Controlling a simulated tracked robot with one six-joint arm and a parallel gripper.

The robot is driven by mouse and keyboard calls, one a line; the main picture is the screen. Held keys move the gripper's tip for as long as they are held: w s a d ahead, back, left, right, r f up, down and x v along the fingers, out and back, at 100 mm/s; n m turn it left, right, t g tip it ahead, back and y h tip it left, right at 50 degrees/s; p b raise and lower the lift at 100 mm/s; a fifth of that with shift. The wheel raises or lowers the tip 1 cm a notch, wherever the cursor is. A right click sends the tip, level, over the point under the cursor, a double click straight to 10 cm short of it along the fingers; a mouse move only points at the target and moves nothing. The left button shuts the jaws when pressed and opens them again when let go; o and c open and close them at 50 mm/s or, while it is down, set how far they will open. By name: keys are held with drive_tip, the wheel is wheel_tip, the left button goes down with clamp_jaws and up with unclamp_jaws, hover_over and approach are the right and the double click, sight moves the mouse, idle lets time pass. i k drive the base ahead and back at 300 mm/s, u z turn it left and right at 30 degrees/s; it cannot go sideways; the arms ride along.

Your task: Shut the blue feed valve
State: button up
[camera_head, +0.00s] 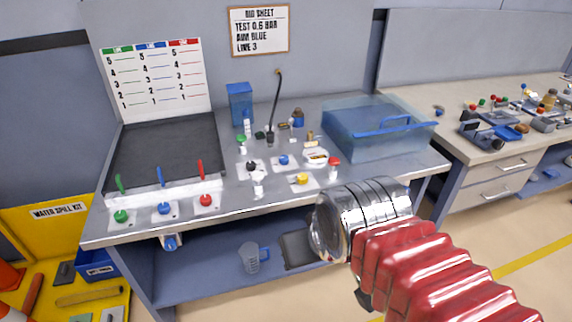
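A blue knob (164,208) sits on a white plate at the bench's front left, between a green knob (121,216) and a red knob (206,200). Behind it a slim blue upright piece (160,176) stands on a white strip, between a green and a red one. Another blue knob (284,160) sits on a plate mid-bench. A blue fitting (170,242) hangs under the front edge. No label shows which is the feed valve. My red-sleeved arm with its metal cuff reaches in from the lower right; no gripper fingers show.
The bench (240,202) also holds a clear blue bin (375,130), a yellow knob (303,179) and several small fittings. A jug (250,257) stands on the shelf below. A level chart (154,78) and bid sheet (260,31) hang behind. A yellow spill kit (58,212) stands left.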

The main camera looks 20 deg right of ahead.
sight(284, 160)
drive_tip(key=k, duration=0.35)
drive_tip(key=u, duration=0.3)
drive_tip(key=i, duration=1.35)
drive_tip(key=u, duration=0.2)
